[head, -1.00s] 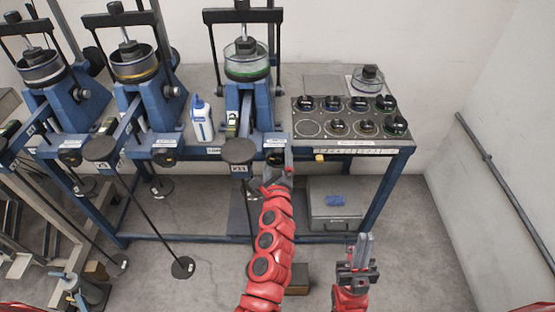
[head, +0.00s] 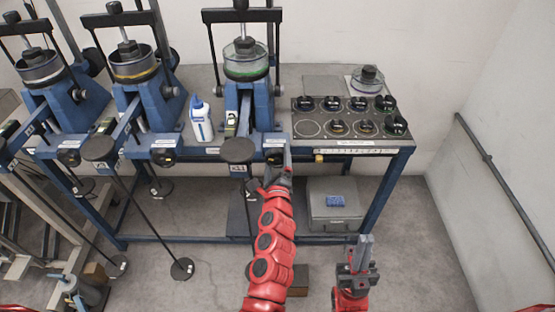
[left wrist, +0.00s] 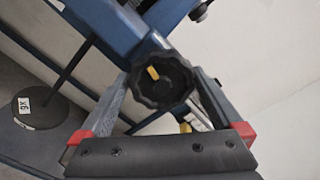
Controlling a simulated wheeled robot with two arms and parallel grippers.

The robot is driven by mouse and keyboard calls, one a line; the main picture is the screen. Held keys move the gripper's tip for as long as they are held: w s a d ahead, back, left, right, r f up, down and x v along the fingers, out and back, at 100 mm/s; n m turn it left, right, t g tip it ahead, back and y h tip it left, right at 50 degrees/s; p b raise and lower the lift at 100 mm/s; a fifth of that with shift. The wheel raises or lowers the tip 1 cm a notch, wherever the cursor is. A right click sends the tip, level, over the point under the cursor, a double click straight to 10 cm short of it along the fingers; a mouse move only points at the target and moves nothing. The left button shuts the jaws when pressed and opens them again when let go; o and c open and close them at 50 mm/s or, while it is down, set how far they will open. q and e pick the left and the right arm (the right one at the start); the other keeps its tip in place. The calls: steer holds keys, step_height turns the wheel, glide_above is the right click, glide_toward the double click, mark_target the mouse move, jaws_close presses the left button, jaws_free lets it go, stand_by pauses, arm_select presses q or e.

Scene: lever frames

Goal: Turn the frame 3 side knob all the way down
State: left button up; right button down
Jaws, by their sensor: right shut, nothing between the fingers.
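The right-hand blue lever frame (head: 247,100) carries a clear dish with a green ring. I take it as frame 3; its label is too small to read. Its black side knob (head: 275,157) is on the front edge. In the left wrist view the knob (left wrist: 161,82) is round and scalloped, with a yellow mark at its upper left. My left gripper (head: 286,152) is at it, one finger on each side; whether both fingers press on it I cannot tell. My right gripper (head: 363,247) is shut and empty, low in front of the bench.
A round black lever pad (head: 238,150) stands just left of my left gripper. Two similar frames (head: 135,85) (head: 45,90) stand further left. A white-blue bottle (head: 201,120) is between frames. A panel of round black pieces (head: 350,120) lies right. A grey case (head: 334,208) sits below.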

arm_select(q)
steer(key=shift+s+r+p, duration=0.15)
steer(key=shift+s+p, duration=0.5)
steer(key=shift+s, duration=2.25)
